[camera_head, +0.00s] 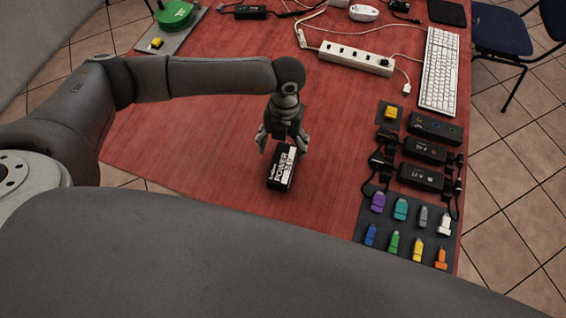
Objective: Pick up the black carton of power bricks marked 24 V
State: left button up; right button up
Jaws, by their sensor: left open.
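The black carton (281,170) lies on the red table, with a white panel on which "POWER" can be read. The rest of its print is too small to make out for sure. My left gripper (283,146) points down at the carton's far end, its fingers spread and open. The fingers look to be at or just above the far end of the carton. I cannot tell whether they touch it. The gripper hides part of that end. My right gripper is not in view.
On the right are a dark mat (414,225) with several coloured plugs, black power bricks (424,150) with cables, and a white keyboard (439,70). A white power strip (356,58) lies farther back. The table around the carton is clear.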

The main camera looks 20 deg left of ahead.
aim_at(283, 163)
pick_arm(q)
jog(key=shift+s+d+f, duration=0.1)
jog(key=shift+s+f, duration=0.05)
jog(key=shift+f, duration=0.6)
jog(key=shift+s+f+p, duration=0.15)
jog(key=shift+f+p, duration=0.15)
jog(key=f, duration=0.1)
jog(key=f+p, duration=0.1)
jog(key=s+f, duration=0.1)
jog(key=shift+s+d+f, duration=0.1)
jog(key=shift+d+f, duration=0.15)
jog(key=shift+f, duration=0.55)
jog(key=c, duration=1.2)
jog(key=shift+c, duration=0.7)
jog(key=shift+r, duration=0.2)
